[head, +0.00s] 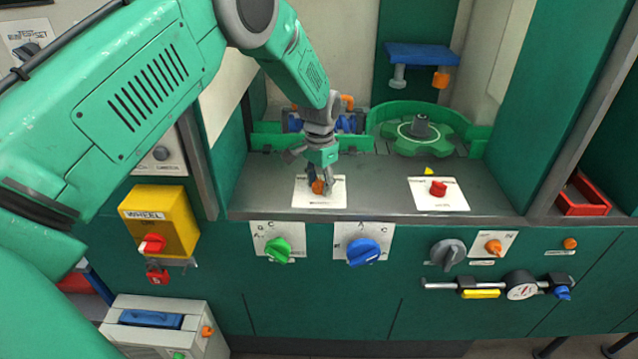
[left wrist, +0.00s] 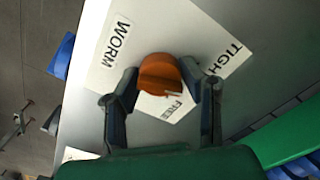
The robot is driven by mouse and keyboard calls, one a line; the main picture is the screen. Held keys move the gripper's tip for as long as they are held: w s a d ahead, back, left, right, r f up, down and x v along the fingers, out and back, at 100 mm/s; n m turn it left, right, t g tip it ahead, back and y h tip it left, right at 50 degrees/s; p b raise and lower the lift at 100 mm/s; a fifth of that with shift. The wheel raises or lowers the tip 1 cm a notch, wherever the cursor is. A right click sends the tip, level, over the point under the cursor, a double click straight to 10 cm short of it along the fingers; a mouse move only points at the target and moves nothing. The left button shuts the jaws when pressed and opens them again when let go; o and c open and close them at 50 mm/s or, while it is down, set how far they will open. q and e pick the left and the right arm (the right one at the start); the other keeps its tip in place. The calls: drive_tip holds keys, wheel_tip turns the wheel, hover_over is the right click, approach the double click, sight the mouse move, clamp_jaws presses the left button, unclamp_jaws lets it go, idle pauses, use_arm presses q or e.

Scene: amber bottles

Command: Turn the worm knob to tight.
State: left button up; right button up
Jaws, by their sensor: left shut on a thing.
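The worm knob (head: 318,187) is orange and sits on a white label plate (head: 306,201) on the grey ledge. In the left wrist view the knob (left wrist: 158,70) lies between the two fingers of my left gripper (left wrist: 160,76), which is shut on it. The plate there reads WORM at left, TIGH with its end hidden at upper right, and FREE just below the knob. A small pale mark on the knob's lower edge is near FREE. In the head view my left gripper (head: 321,186) points down onto the knob. My right gripper is out of view.
A red knob (head: 438,189) on another white plate is to the right. A green toothed wheel (head: 418,137) lies behind. Below the ledge are a green knob (head: 278,250), a blue knob (head: 362,252) and a grey knob (head: 447,255). Green side walls bound the bay.

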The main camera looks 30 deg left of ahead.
use_arm(q)
drive_tip(key=shift+w+r+n, duration=0.15)
drive_tip(key=shift+n, duration=1)
drive_tip(key=shift+w+r+n, duration=0.1)
drive_tip(key=shift+w+n, duration=0.05)
drive_tip(key=shift+n, duration=1)
drive_tip(key=o, duration=1)
drive_tip(key=shift+o, duration=0.7)
drive_tip(key=shift+f, duration=0.2)
drive_tip(key=shift+r, duration=0.2)
wheel_tip(320, 180, up, 11)
drive_tip(key=shift+r, duration=0.2)
